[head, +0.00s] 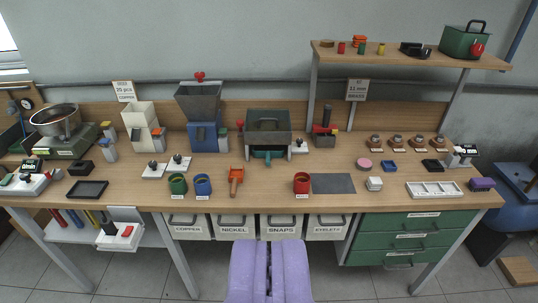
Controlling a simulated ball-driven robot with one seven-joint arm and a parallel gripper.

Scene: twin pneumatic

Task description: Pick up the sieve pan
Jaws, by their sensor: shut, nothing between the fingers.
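A round, shallow metal pan (56,120) sits on a green base at the far left of the workbench (330,160). It looks most like the sieve pan, but its mesh is too small to make out. My gripper (265,245) shows its purple fingers at the bottom middle of the picture. It is shut and empty, in front of the bench's front edge and far to the right of the pan.
Scales, hoppers (198,101) and a grey machine (268,121) line the back. Green, blue and red cups (302,183) stand near the front. White bins (233,225) hang below the bench, beside green drawers (412,225). A raised shelf (380,56) is at right.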

